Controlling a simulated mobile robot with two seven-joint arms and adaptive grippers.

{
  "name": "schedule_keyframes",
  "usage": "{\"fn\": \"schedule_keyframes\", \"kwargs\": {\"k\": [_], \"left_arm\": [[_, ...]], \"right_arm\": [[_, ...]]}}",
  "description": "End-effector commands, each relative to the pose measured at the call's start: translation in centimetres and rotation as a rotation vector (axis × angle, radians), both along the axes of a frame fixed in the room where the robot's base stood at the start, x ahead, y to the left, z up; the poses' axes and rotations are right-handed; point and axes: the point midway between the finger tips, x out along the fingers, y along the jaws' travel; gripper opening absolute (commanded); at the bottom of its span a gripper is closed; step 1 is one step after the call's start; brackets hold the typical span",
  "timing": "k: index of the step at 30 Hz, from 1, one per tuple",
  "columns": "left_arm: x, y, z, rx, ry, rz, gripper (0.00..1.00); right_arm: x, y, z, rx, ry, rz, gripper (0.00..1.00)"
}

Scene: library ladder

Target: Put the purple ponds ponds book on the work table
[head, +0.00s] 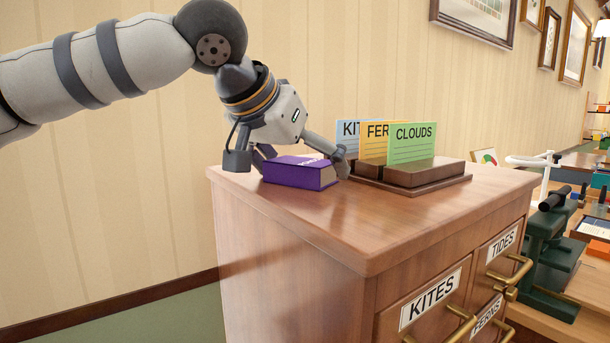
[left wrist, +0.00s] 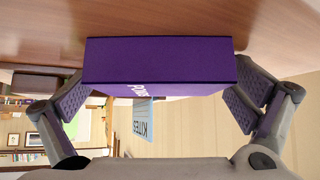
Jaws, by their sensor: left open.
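The purple book (head: 298,173) lies flat on top of a wooden drawer cabinet (head: 300,215). My left gripper (head: 303,163) is over it with the fingers spread, one at each end of the book. In the left wrist view the purple book (left wrist: 160,62) sits between the two open finger pads, its white lettering partly visible. A small gap or light contact at the pads cannot be told apart. The work table is not clearly identifiable. My right gripper is not in view.
A wooden card holder (head: 412,173) with blue, yellow and green cards stands just right of the book. Cabinet drawers labelled KITES (head: 430,298) and TIDES have brass handles. A green press-like device (head: 545,245) stands at the right. The wall is behind.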

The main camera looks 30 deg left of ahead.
Motion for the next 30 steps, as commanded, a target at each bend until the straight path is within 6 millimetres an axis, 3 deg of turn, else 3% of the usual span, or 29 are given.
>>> {"fn": "schedule_keyframes", "kwargs": {"k": [2, 8, 11, 20, 24, 30], "left_arm": [[-0.2, 0.0, 0.6, 0.000, -0.009, 0.000, 0.95], [-0.3, 0.0, 0.6, 0.000, -0.009, 0.000, 0.50], [-0.3, 0.0, 0.6, 0.000, -0.009, 0.000, 0.44], [-0.3, 0.0, 1.3, 0.001, -0.009, -0.001, 0.44], [-0.7, -0.1, 4.9, 0.001, -0.025, 0.002, 0.44], [-3.9, -3.1, 9.5, 0.001, -0.016, -0.004, 0.44]], "right_arm": [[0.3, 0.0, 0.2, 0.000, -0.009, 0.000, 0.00], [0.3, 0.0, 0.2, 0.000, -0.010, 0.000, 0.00], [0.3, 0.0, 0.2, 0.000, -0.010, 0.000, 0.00], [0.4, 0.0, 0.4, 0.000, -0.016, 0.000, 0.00], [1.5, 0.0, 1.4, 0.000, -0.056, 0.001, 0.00], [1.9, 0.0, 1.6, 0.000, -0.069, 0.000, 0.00]]}}
